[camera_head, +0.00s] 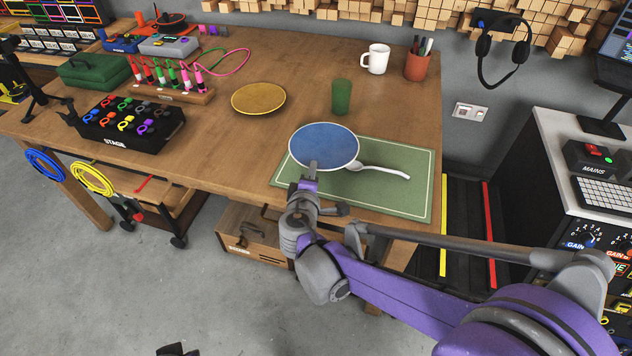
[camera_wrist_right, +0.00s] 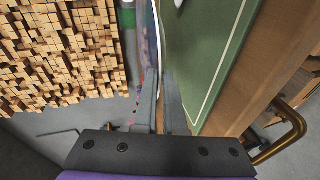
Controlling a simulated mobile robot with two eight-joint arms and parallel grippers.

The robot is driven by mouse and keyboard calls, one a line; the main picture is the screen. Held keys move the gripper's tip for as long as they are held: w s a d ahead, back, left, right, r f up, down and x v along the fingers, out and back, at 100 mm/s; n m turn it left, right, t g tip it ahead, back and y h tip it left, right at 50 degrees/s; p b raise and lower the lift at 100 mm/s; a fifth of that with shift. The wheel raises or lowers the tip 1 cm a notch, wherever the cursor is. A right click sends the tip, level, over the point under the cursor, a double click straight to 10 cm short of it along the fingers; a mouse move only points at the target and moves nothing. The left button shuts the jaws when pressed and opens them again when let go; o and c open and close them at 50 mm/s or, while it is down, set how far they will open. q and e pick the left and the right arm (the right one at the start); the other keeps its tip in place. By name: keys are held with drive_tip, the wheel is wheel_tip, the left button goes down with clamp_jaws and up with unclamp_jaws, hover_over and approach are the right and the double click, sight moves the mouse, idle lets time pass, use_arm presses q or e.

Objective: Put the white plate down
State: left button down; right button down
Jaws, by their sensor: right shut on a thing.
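No plain white plate shows; the plate (camera_head: 325,146) in my right gripper has a blue face and a white rim. My right gripper (camera_head: 311,172) is shut on its near edge. The plate is about level, over the left part of the green placemat (camera_head: 400,158). In the right wrist view the plate (camera_wrist_right: 157,45) is edge-on between the fingers (camera_wrist_right: 160,115), and a gap separates it from the mat (camera_wrist_right: 205,60). A spoon (camera_head: 385,171) lies on the mat right of the plate. A dark piece at the bottom edge may be my left gripper (camera_head: 177,350).
A yellow plate (camera_head: 258,98), green cup (camera_head: 341,96), white mug (camera_head: 376,58) and pen pot (camera_head: 416,66) stand on the wooden table (camera_head: 290,60). A black cable box (camera_head: 130,124) is at the left. Bare table lies between the yellow plate and the mat.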

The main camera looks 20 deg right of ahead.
wheel_tip(320, 180, down, 4)
drive_tip(key=shift+r+b, duration=0.1)
drive_tip(key=shift+b, duration=0.55)
drive_tip(key=c, duration=1.3)
unclamp_jaws()
drive_tip(key=shift+s, duration=0.1)
